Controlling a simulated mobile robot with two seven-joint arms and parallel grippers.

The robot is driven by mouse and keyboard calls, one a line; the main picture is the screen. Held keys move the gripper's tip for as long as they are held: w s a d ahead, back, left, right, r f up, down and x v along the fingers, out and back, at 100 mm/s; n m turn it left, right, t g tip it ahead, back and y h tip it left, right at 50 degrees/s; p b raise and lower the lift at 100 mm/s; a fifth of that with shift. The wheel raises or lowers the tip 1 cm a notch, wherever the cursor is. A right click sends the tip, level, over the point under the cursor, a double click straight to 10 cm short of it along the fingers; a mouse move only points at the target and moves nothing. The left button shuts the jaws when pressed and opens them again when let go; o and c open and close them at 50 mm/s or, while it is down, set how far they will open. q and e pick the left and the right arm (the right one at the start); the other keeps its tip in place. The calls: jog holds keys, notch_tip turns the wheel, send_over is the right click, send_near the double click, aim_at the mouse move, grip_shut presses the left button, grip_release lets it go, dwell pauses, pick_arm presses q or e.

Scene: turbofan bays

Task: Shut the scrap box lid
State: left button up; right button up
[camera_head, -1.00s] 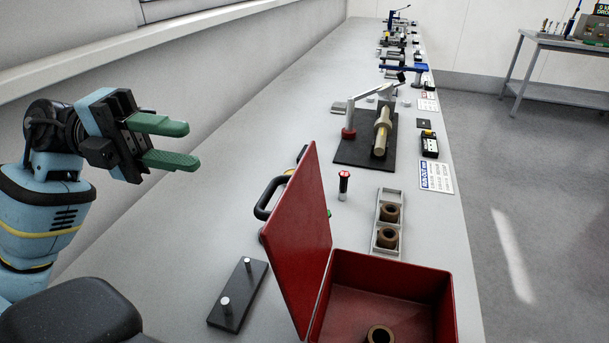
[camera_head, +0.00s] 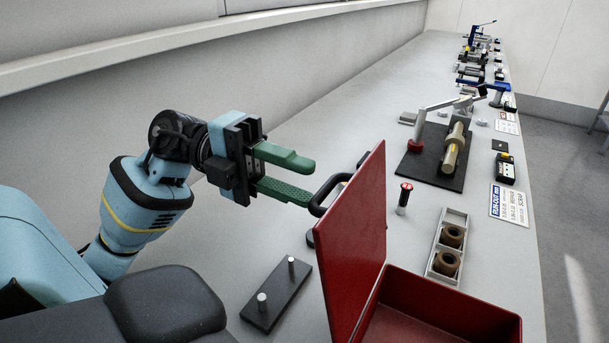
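The red scrap box (camera_head: 440,303) stands at the front of the bench, cut off by the bottom edge. Its red lid (camera_head: 354,245) stands open, nearly upright, hinged on the box's left side. My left gripper (camera_head: 300,178) has two green fingers spread apart with nothing between them. It is in the air to the left of the lid and apart from it, level with the lid's upper part in the picture. The inside floor of the box is mostly out of frame. My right gripper is not in view.
A black plate with two pegs (camera_head: 277,294) lies left of the lid. A black handle (camera_head: 325,194) shows behind the lid. A grey tray (camera_head: 436,262) with two brown rings, a red-topped cylinder (camera_head: 403,198) and a black fixture base (camera_head: 420,167) stand beyond the box.

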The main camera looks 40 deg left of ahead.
pick_arm(q)
jog(key=shift+x, duration=1.05)
grip_shut()
